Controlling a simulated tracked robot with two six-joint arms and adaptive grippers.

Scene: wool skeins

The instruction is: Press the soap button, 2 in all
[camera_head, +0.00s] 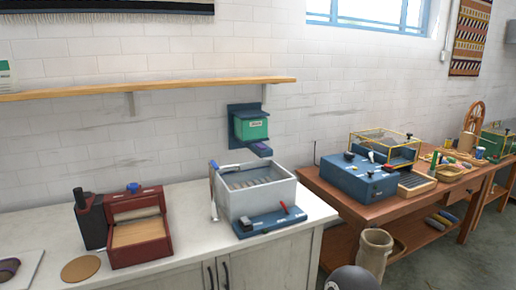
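A green soap dispenser (251,125) with a small label hangs on a dark blue bracket on the white tiled wall. A small blue-purple part (261,149) juts out below its front; I cannot tell for sure whether it is the soap button. The dispenser sits above the back of a grey basin (228,205) on the white counter. Neither of my grippers is in view, and nothing touches the dispenser.
A blue panel (270,222) with a red lever stands before the basin. A red open box (137,246) and a dark container (89,222) stand left. A wooden shelf (150,88) runs above. A blue machine (358,178) is on the right table. Counter between box and basin is clear.

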